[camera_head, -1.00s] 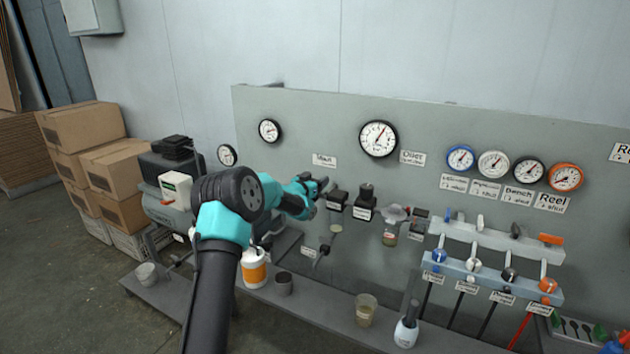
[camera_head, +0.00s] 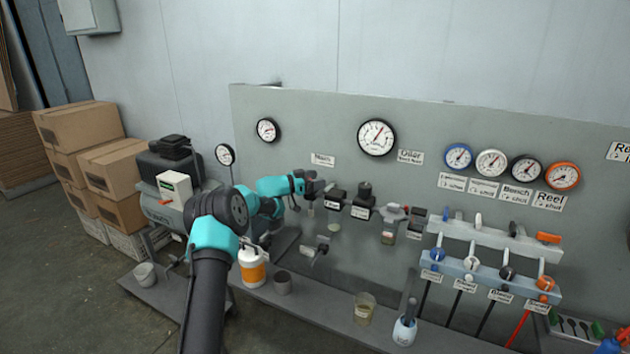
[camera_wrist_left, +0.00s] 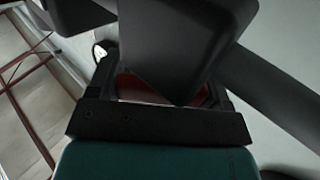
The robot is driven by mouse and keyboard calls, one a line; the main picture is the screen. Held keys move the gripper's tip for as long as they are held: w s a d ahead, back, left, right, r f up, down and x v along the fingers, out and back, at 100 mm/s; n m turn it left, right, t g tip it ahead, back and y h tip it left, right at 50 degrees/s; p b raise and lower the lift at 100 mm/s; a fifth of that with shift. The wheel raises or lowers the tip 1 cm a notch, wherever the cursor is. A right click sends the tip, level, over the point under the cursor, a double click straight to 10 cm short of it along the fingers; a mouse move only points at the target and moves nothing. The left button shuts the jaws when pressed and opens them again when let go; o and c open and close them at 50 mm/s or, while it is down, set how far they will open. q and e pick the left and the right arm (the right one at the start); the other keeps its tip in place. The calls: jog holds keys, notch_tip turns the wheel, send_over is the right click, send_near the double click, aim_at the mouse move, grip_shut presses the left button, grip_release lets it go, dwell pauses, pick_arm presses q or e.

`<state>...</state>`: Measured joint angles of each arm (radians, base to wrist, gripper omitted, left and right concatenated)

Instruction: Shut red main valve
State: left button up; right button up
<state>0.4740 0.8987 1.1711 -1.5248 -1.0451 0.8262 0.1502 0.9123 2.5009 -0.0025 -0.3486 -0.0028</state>
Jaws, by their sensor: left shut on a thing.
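My left gripper (camera_head: 314,188) is at the grey panel, just below the sign that seems to read "Main" (camera_head: 322,160). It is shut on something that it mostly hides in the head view. In the left wrist view, a red surface (camera_wrist_left: 132,87) shows between the dark gripper parts (camera_wrist_left: 165,95); it looks like the red main valve's handle. How far the handle is turned cannot be made out. My right gripper is not in view.
Right of the gripper are dark fittings (camera_head: 362,203) and a row of small valves (camera_head: 470,265) with hoses. Below, the shelf holds an orange-labelled bottle (camera_head: 252,268), a grey cup (camera_head: 282,283) and a jar (camera_head: 364,308). Boxes (camera_head: 80,130) stand left.

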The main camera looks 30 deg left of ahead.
pick_arm(q)
jog(key=shift+d+m+g+h, duration=0.1)
jog(key=shift+m+g+h, duration=0.4)
jog(key=shift+h, duration=0.1)
jog(key=o, duration=0.9)
jog(key=shift+s, duration=0.1)
jog(key=v, duration=1.7)
jog(key=shift+s, duration=0.1)
